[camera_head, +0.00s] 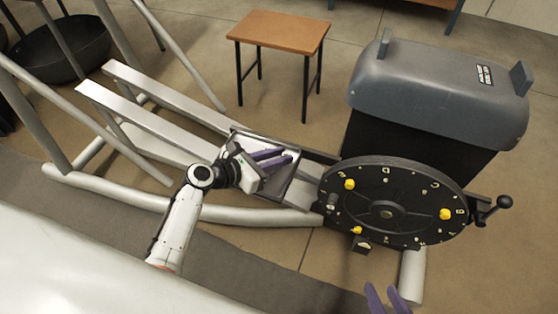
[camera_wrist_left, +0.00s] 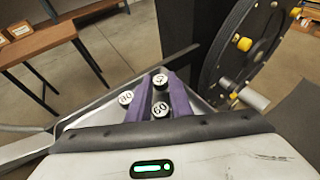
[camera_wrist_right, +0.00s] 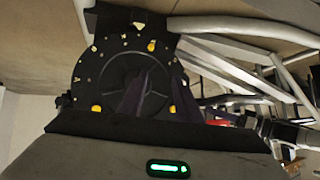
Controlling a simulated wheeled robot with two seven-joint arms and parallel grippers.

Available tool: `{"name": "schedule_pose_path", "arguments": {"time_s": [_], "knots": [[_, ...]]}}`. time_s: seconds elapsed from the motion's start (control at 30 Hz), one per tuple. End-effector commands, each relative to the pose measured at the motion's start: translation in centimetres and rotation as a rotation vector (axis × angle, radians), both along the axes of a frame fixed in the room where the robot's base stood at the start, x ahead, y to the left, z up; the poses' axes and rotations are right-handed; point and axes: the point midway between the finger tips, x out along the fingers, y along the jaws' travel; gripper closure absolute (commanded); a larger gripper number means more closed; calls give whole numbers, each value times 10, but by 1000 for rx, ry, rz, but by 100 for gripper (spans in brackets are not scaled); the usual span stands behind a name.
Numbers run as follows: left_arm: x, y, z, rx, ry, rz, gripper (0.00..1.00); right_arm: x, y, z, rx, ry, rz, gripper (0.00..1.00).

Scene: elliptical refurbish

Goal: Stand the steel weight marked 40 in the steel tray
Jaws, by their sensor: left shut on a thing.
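My left gripper (camera_head: 274,160) reaches over the steel tray (camera_head: 302,192) at the end of the metal rails. In the left wrist view its purple fingers (camera_wrist_left: 161,82) are shut on a steel weight (camera_wrist_left: 160,80) with a pale round top. Its mark is turned and too small to read surely. A weight that seems marked 60 (camera_wrist_left: 160,109) shows nearer the wrist between the fingers, and one that seems marked 80 (camera_wrist_left: 126,97) is left of them. The head view hides the weights behind the gripper. My right gripper (camera_head: 388,299) is open and empty at the bottom edge.
A black dial wheel (camera_head: 415,200) with yellow knobs and a crank (camera_head: 490,210) stands right of the tray. Behind it is a grey machine housing (camera_head: 430,90). A small wooden table (camera_head: 280,32) stands behind the rails. Tubular frame bars (camera_head: 130,203) run along the front.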

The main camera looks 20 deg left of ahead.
Motion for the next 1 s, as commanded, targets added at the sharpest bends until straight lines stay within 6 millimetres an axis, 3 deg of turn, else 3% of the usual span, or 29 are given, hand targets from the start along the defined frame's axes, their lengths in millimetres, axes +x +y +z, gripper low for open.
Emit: {"name": "schedule_pose_path", "arguments": {"time_s": [0.37, 0.4, 0.43, 0.77, 1.0], "knots": [[0, 0, -7, -1, -1, -1, 100, 3, 2, 4, 12, -14, -6, 69], [0, 0, -6, 0, -1, 0, 76, 3, 2, 5, 12, -13, -6, 69], [0, 0, -6, 0, -1, 0, 73, 2, 2, 5, 12, -13, -6, 69], [0, 0, -2, 0, -1, 0, 73, 1, 1, 3, 6, -7, -2, 69], [-30, 19, 14, 2, 0, 1, 73, -4, 0, 9, -11, 11, 6, 69]]}}
